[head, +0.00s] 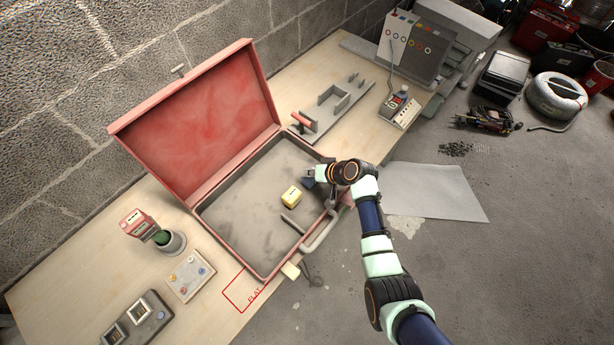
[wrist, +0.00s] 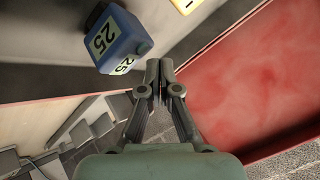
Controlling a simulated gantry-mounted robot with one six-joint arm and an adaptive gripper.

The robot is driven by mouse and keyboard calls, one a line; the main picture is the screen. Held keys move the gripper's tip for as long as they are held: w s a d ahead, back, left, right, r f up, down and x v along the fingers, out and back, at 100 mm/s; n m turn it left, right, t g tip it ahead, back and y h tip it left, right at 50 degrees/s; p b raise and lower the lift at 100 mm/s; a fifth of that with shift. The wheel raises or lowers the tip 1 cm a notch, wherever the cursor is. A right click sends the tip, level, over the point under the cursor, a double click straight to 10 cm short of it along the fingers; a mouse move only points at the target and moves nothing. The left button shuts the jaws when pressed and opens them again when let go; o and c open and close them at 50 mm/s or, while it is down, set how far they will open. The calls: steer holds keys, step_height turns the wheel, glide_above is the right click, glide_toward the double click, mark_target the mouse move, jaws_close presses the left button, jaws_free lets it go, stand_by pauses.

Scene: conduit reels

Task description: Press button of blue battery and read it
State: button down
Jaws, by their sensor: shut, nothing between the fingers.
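The blue battery (wrist: 118,40) is a blue block with white "25" labels on two faces. It lies in the open red case (head: 187,193), near the case's right side in the head view, where my arm partly hides it.
The case's red lid (head: 200,115) stands open at the back left. A grey fixture (head: 335,100) with a red cylinder is behind the case. A red meter (head: 139,223) leans in a cup at left, near a button plate (head: 190,277). The case floor's left part is clear.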

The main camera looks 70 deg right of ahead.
mark_target(309, 178)
steer(key=shift+r, duration=0.1)
step_height(309, 178, up, 5)
steer(key=p, duration=0.4)
steer(key=shift+p, duration=0.3)
stand_by(0.5)
